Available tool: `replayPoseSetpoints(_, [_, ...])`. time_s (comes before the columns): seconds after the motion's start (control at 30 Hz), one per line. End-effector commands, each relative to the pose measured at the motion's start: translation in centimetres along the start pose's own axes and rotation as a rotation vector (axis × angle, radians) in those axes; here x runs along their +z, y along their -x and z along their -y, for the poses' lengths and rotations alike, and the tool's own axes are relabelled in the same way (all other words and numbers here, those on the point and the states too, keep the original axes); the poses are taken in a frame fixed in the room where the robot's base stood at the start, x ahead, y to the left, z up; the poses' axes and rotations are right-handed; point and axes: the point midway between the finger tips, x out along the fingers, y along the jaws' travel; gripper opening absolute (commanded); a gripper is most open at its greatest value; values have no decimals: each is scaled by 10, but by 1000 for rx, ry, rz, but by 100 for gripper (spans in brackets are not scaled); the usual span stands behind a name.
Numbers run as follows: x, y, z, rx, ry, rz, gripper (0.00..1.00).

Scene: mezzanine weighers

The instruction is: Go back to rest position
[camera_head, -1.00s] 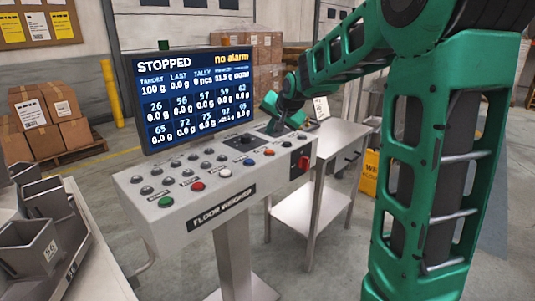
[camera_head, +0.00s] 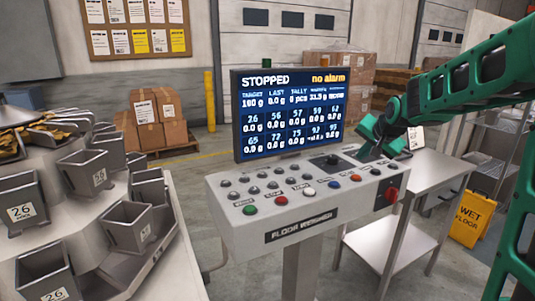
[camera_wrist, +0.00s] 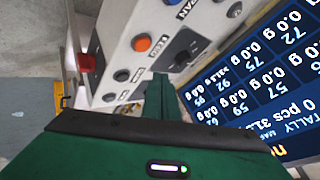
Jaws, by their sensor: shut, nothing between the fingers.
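My green gripper (camera_head: 378,139) is over the right end of the floor weigher control panel (camera_head: 262,217), near the joystick; I cannot tell whether it touches. In the wrist view my gripper (camera_wrist: 160,92) has its fingers together with nothing between them, close to the panel face. The panel carries rows of dark buttons plus green, red, white, blue and orange ones, and a red switch (camera_head: 391,194) on its right end. Its screen (camera_head: 292,112) reads STOPPED and "no alarm". The orange button (camera_wrist: 142,43) shows beside the fingers in the wrist view.
A steel side table (camera_head: 428,175) stands right of the panel. A yellow wet floor sign (camera_head: 468,219) is at the far right. A weigher with grey buckets (camera_head: 87,172) fills the left. Cartons (camera_head: 158,118) on a pallet and a yellow post (camera_head: 210,100) stand behind.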

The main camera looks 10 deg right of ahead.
Motion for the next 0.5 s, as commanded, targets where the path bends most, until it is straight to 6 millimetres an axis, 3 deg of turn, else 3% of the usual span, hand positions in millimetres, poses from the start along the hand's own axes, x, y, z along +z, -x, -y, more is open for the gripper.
replayPoseSetpoints(0.17, [24,30,-56,93,39,70,0])
replayPoseSetpoints(0.3, [66,73,-123,205,104,185,0])
replayPoseSetpoints(0.5, [142,139,-208,334,204,377,0])
